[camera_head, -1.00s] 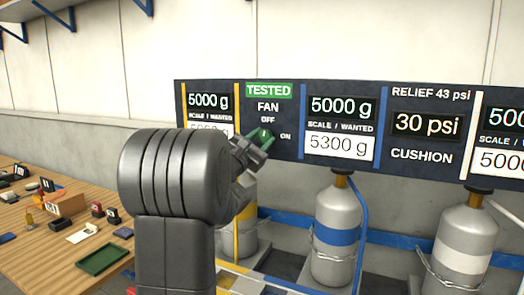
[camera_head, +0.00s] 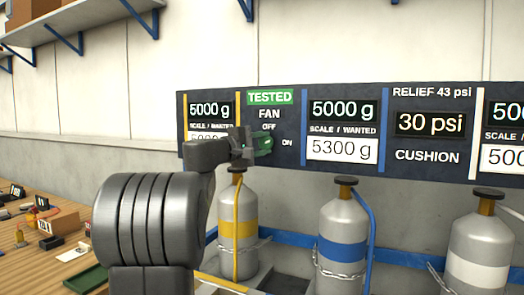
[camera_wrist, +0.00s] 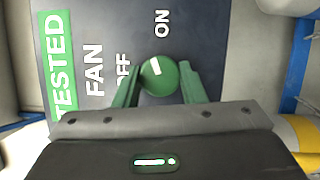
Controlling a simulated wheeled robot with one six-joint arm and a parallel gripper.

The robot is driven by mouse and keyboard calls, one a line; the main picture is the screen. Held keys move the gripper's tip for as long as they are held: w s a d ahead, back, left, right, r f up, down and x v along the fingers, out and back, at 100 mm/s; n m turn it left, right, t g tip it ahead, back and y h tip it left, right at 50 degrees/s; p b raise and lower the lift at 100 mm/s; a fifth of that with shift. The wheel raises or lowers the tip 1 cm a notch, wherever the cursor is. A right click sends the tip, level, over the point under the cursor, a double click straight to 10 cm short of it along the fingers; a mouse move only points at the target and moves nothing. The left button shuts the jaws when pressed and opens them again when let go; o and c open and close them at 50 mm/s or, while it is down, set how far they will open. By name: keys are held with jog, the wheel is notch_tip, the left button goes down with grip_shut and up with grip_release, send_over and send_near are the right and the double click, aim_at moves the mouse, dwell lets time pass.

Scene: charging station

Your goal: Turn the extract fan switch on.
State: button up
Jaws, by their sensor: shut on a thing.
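The round green fan switch knob (camera_wrist: 160,76) is on the dark panel (camera_head: 286,165), under the word FAN, with OFF above it and ON to its right. In the wrist view its white mark points mostly towards ON, tilted slightly to the OFF side. My gripper (camera_wrist: 159,80) is shut on the knob, with one green finger on each side. In the head view my gripper (camera_head: 258,146) is at the knob from the left and hides most of it. A green TESTED label (camera_head: 270,97) is above FAN.
Gas cylinders with yellow (camera_head: 238,228), blue (camera_head: 343,252) and white bands stand below the panel, chained to a blue rail. A wooden table (camera_head: 40,262) with small items is at the left. A shelf (camera_head: 75,30) is above it.

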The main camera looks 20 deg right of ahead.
jog(key=shift+m+y+b, duration=0.3)
jog(key=shift+m+y, duration=0.5)
jog(key=shift+m, duration=1.1)
jog(key=o, duration=1)
jog(key=shift+r, duration=0.1)
jog(key=b+v, duration=0.1)
jog(key=v, duration=1.2)
jog(key=shift+a+b, duration=0.3)
jog(key=shift+a, duration=0.1)
